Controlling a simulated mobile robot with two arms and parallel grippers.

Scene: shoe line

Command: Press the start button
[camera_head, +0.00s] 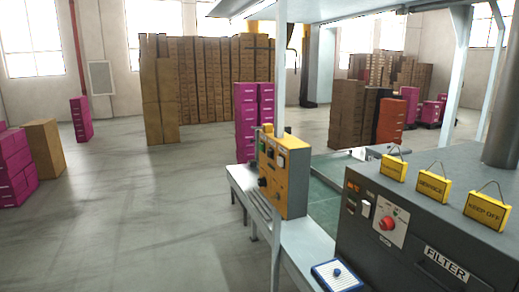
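Several controls show, and I cannot tell which is the start button. A yellow control box (283,178) with several small knobs and buttons is mounted on a white post at the middle. A blue round button (337,272) sits on a white and blue pad at the bottom centre. A red round knob (387,223) is on a light plate on the front of the dark grey machine (440,235), at the right. Neither of my grippers is in view.
Yellow hanging signs (433,184) stand on top of the grey machine. A white post (279,80) rises beside the yellow box. Magenta boxes (254,118) stand behind it, and tall stacks of brown cartons (205,80) are farther back.

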